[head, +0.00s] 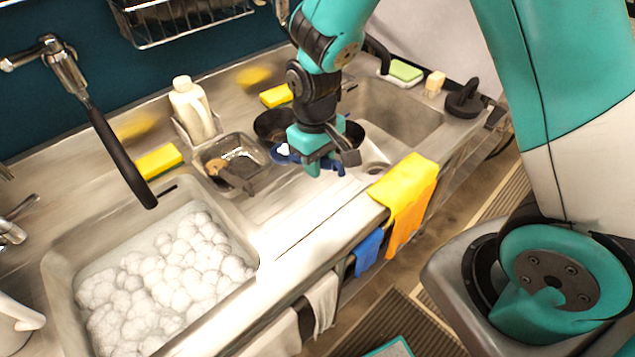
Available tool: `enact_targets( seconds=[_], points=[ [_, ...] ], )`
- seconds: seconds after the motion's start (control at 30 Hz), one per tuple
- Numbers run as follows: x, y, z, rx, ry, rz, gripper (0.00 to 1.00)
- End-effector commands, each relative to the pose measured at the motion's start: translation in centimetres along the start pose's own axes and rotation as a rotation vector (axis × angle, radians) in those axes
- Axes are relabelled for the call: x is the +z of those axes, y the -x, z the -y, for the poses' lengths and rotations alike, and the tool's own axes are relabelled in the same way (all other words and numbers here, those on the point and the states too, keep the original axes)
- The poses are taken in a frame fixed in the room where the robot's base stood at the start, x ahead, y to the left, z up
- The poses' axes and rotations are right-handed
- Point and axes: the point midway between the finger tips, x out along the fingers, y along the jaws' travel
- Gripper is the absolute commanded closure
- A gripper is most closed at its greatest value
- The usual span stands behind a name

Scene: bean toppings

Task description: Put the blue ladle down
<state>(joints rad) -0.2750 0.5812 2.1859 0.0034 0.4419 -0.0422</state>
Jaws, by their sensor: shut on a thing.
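The blue ladle (285,158) is held over the metal counter near the small right-hand basin. A white patch shows in its bowl, which points left, and its handle runs right through my gripper (329,164). My gripper is shut on the handle and points down. Whether the ladle touches the counter cannot be told. The gripper and wrist hide part of the handle and of the dark pans behind.
Dark round pans (270,122) stand right behind the ladle. A clear square container (213,152) with brown contents is to the left. A foam-filled sink (75,262) lies front left. The counter (283,211) in front of the ladle is bare.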

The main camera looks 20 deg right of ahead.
Motion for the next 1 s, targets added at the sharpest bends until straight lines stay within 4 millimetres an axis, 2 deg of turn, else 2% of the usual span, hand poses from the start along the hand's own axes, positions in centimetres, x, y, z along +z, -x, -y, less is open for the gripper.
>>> enact_targets(
  seconds=[0.1,0.27,0.5,0.97,1.0],
  points=[
    [-0.1,-2.3,0.0,0.0,-0.001,0.003,1.0],
    [-0.3,-3.8,0.0,0.0,-0.001,-0.001,1.0],
    [-0.5,-6.9,0.0,0.0,-0.001,0.001,1.0],
    [-0.6,-8.1,0.0,0.0,-0.002,-0.002,1.0],
    [-0.6,-8.0,0.0,0.0,-0.002,-0.002,0.7]
  ],
)
